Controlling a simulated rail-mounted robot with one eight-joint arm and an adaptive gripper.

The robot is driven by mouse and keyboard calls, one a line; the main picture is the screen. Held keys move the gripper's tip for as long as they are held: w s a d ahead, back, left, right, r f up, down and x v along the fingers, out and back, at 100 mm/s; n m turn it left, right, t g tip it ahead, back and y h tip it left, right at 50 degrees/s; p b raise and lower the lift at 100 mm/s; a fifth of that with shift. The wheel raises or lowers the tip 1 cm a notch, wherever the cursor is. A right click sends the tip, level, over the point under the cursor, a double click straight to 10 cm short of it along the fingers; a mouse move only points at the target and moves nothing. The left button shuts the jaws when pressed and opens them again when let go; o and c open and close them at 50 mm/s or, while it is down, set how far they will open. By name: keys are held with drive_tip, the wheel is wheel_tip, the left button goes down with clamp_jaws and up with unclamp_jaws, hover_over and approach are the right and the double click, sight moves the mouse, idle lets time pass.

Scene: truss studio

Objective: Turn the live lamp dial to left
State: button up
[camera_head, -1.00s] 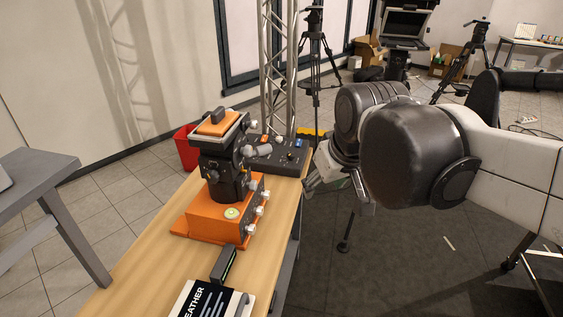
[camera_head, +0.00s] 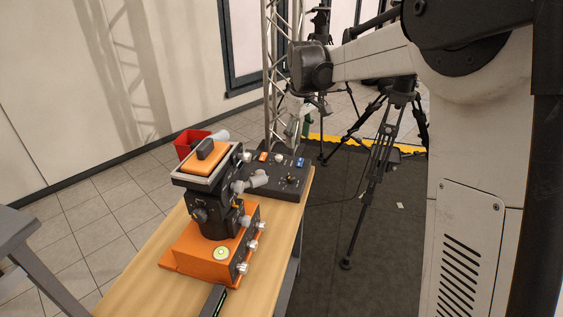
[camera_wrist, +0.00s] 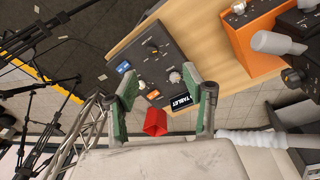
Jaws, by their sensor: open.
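A dark control box (camera_head: 280,190) stands near the far end of the wooden table. A black dial (camera_head: 290,181) sits on its top. In the wrist view the box (camera_wrist: 172,59) carries the black dial (camera_wrist: 152,46), a pale knob (camera_wrist: 175,77) and two switches. I cannot read which control is the live lamp dial. My gripper (camera_wrist: 160,79) is open and empty, its green-padded fingers spread. It hangs above the far side of the box, apart from the dial. In the head view my gripper (camera_head: 303,124) is small and partly hidden by its own wrist.
An orange-based camera head device (camera_head: 210,242) with grey knobs stands just in front of the box. A truss (camera_head: 271,80) rises behind the table. A red bin (camera_head: 185,146) stands on the floor at left. Tripods (camera_head: 380,140) stand to the right.

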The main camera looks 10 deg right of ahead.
drive_tip(key=n+g+p, duration=0.1)
drive_tip(key=n+g, duration=0.1)
hover_over(291, 176)
wheel_tip(291, 176, down, 8)
wheel_tip(291, 176, down, 13)
drive_tip(key=shift+a+f+p, duration=0.1)
drive_tip(key=shift+f+p, duration=0.1)
drive_tip(key=shift+p, duration=0.25)
drive_tip(key=shift+s, duration=0.1)
drive_tip(key=shift+c, duration=0.5)
drive_tip(key=c, duration=1)
drive_tip(key=shift+c, duration=0.2)
drive_tip(key=shift+m+b, duration=0.4)
drive_tip(key=shift+b, duration=0.05)
drive_tip(key=m+b, duration=0.2)
drive_tip(key=shift+f+m, duration=0.1)
drive_tip(key=shift+m, duration=0.3)
drive_tip(key=shift+m+b, duration=1.65)
drive_tip(key=shift+m, duration=0.95)
